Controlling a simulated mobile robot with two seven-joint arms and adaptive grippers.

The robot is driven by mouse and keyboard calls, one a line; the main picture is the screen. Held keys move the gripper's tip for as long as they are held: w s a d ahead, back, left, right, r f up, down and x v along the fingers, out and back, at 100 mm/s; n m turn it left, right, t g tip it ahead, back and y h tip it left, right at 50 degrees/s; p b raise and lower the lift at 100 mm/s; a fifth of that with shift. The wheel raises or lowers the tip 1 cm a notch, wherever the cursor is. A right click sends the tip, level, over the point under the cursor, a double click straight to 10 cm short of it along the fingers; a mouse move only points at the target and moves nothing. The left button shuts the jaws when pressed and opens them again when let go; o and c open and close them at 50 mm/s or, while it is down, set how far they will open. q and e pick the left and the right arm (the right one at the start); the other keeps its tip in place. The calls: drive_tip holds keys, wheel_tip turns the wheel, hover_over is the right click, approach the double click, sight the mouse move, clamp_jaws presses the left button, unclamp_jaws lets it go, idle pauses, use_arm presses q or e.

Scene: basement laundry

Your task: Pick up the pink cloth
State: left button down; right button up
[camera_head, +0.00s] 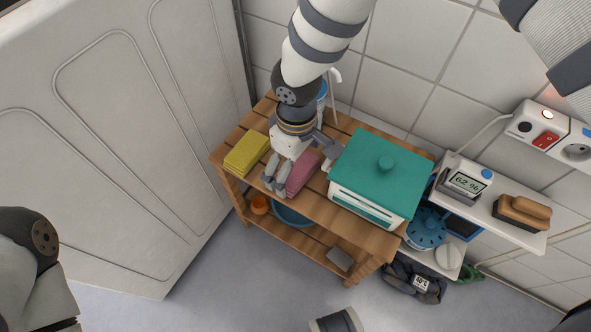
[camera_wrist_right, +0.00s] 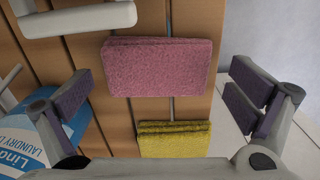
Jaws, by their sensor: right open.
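The pink cloth (camera_head: 303,174) lies folded on the top of the wooden shelf unit, between the yellow cloth and the green-lidded box. In the right wrist view the pink cloth (camera_wrist_right: 158,67) is in plain sight between the spread fingers. My right gripper (camera_head: 299,170) is over the cloth, with one finger on each side of it in the picture. It is open and holds nothing; its fingers (camera_wrist_right: 163,95) are apart from the cloth in the wrist view. Part of my left arm shows at the lower left, but its fingers are out of view.
A yellow cloth (camera_head: 247,152) lies left of the gripper on the wooden shelf unit (camera_head: 322,212). A white box with a green lid (camera_head: 375,165) stands close on the right. A blue-and-white detergent container (camera_wrist_right: 38,138) is near one finger. A wall shelf (camera_head: 487,212) is farther right.

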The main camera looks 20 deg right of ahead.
drive_tip(key=shift+f, duration=0.7)
use_arm(q)
drive_tip(key=shift+f, duration=0.15)
use_arm(e)
drive_tip(key=shift+c, duration=0.6)
drive_tip(key=shift+r, duration=0.1)
drive_tip(key=c, duration=0.8)
drive_tip(key=shift+c, duration=0.2)
